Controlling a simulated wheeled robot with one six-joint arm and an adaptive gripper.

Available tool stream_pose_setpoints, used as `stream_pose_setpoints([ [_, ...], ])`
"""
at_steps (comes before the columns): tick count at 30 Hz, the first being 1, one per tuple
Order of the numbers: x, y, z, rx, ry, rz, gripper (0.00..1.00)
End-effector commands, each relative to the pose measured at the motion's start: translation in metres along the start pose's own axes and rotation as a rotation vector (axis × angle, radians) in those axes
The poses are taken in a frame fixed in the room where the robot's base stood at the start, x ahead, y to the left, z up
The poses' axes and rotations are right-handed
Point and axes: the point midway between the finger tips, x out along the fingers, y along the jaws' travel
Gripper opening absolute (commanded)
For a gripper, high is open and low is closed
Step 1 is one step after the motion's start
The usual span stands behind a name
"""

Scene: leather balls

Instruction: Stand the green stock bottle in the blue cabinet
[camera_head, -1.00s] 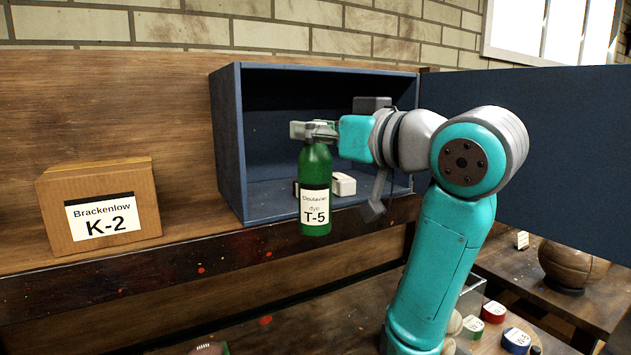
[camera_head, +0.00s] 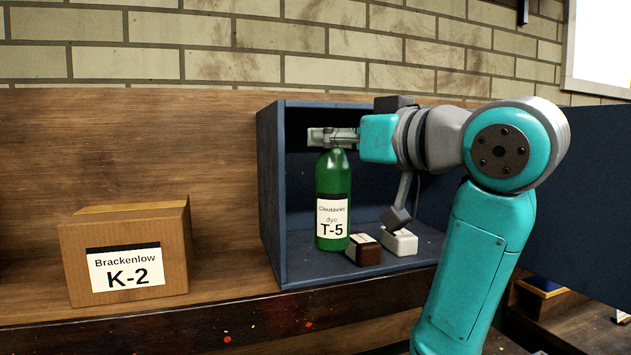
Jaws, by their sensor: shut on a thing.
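The green stock bottle (camera_head: 332,182), labelled "Cloutavier dye T-5", is upright in the left part of the blue cabinet (camera_head: 270,190). My gripper (camera_head: 333,138) is shut on the bottle's neck from the right. The bottle's base appears at or just above the cabinet floor; I cannot tell whether it touches. The cabinet's front is open, with its door (camera_head: 590,200) swung out to the right. My arm hides the cabinet's right side.
A dark brown block (camera_head: 364,251) and a white block (camera_head: 399,242) lie on the cabinet floor just right of the bottle. A cardboard box (camera_head: 125,255) marked "K-2" stands on the shelf to the left. The shelf between box and cabinet is clear.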

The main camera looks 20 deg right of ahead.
Motion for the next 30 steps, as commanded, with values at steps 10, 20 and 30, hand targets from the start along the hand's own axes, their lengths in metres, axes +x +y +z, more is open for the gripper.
stream_pose_setpoints([
  [10,0.067,0.027,0.0,0.0,-0.001,-0.001,0.0],
  [20,0.087,0.036,0.023,0.0,0.0,0.0,0.0],
  [30,0.087,0.036,0.044,0.0,0.0,0.0,0.0],
])
